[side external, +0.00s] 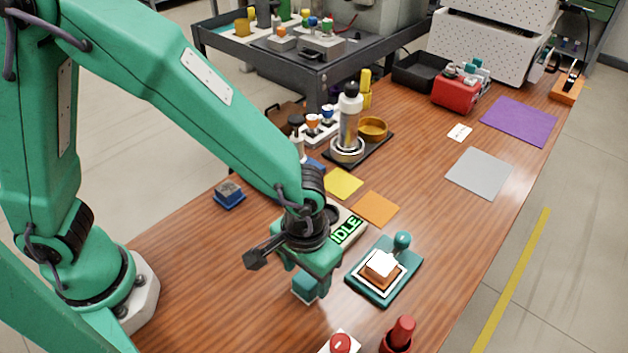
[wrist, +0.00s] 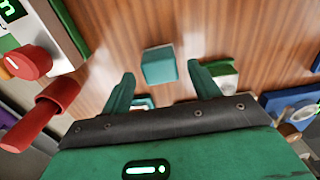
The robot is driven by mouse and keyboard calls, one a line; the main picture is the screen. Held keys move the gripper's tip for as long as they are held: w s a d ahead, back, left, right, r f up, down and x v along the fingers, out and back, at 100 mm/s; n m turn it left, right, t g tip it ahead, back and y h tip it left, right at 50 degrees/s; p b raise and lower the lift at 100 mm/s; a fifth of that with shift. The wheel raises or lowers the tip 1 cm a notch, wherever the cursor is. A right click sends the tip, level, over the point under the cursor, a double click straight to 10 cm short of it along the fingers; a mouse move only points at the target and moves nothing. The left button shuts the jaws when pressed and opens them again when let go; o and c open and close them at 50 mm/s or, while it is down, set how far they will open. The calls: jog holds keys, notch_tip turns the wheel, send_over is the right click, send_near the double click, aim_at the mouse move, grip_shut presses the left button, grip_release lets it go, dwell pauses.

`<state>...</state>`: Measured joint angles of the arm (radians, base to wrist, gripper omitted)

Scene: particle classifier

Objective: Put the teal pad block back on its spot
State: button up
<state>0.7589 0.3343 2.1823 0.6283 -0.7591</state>
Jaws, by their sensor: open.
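The teal pad block (wrist: 159,65) is a small cube-like block, in the wrist view ahead of and between my two fingertips. In the side view a teal block (side external: 303,290) shows low at my gripper (side external: 318,285), partly hidden by it. My gripper in the wrist view (wrist: 162,83) is open, with a finger on each side and visible gaps to the block. I cannot tell whether the block rests on the table. A teal plate (side external: 357,287) with a white-edged square, an orange and white block and a teal knob lies to the right.
An IDLE display (side external: 347,230) stands just behind my gripper. A red button (side external: 340,343) and a red cylinder (side external: 402,334) are in front. Orange (side external: 376,209) and yellow (side external: 342,183) mats lie behind. The table's left front is clear.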

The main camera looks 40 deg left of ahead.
aim_at(304, 275)
notch_tip(304, 275, up, 10)
jog(key=shift+f, duration=0.25)
dwell(0.7)
jog(key=s+a+r+t, duration=0.1)
jog(key=a+r+t, duration=0.1)
jog(key=a, duration=0.6)
jog(key=s+a+r+t, duration=0.1)
jog(key=a+r, duration=0.4)
jog(key=a, duration=0.3)
jog(key=s+a+r+t, duration=0.1)
jog(key=a+r, duration=0.3)
jog(key=a, duration=0.4)
jog(key=shift+s+a+t, duration=0.4)
jog(key=shift+t, duration=0.4)
jog(key=shift+r, duration=0.1)
